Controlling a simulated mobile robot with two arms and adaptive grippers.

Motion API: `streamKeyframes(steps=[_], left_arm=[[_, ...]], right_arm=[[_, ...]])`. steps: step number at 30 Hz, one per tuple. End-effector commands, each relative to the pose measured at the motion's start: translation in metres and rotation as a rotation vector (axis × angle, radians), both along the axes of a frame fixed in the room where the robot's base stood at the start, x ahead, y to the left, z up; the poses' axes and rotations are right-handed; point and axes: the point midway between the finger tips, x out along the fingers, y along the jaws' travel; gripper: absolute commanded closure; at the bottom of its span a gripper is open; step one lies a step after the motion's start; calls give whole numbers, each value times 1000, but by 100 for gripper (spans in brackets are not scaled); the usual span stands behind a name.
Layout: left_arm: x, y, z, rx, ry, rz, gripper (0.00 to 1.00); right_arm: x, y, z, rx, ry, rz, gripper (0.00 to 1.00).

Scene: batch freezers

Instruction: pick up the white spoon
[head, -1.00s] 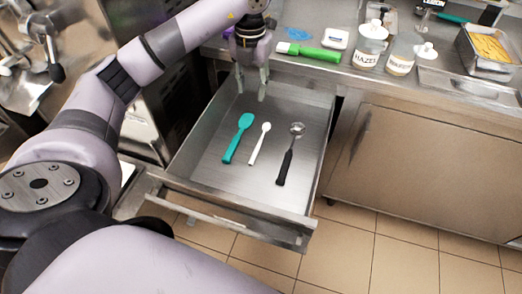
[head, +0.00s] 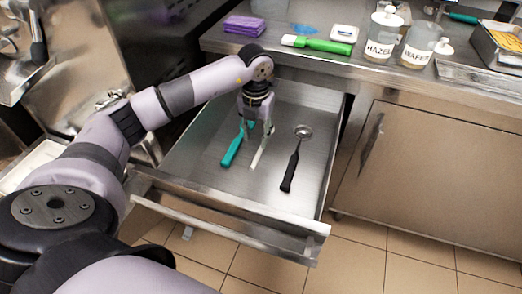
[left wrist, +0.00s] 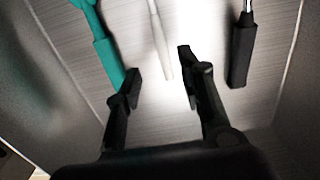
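The white spoon (head: 258,157) lies in the open metal drawer (head: 200,150), between a teal spatula (head: 232,152) and a black-handled scoop (head: 291,165). My left gripper (head: 257,129) is over the drawer and hides the white spoon's head in the head view. In the left wrist view the white spoon (left wrist: 160,38) runs up from between the spread fingers of the left gripper (left wrist: 158,82). The fingers are open and hold nothing. I cannot tell how high they are above the spoon. My right gripper is not in view.
The drawer's walls surround the utensils. On the counter behind are a purple sponge stack (head: 244,26), a green-handled tool (head: 322,46), a HAZEL jar (head: 382,36) and a WAFER jar (head: 418,45). A closed cabinet (head: 430,160) stands right of the drawer.

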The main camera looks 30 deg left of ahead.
Motion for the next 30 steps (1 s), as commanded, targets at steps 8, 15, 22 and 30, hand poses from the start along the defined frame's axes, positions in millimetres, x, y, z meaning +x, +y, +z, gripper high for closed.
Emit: streamKeyframes(steps=[8, 15, 22, 30], left_arm=[[0, 0, -22, -1, 0, 0, 64], [-1, -4, -51, -1, 3, 0, 64], [0, -4, -72, -1, 0, 1, 64], [0, -3, -71, 0, -1, 0, 71]], right_arm=[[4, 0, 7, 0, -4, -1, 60], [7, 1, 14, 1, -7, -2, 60], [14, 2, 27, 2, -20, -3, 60], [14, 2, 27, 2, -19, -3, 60]])
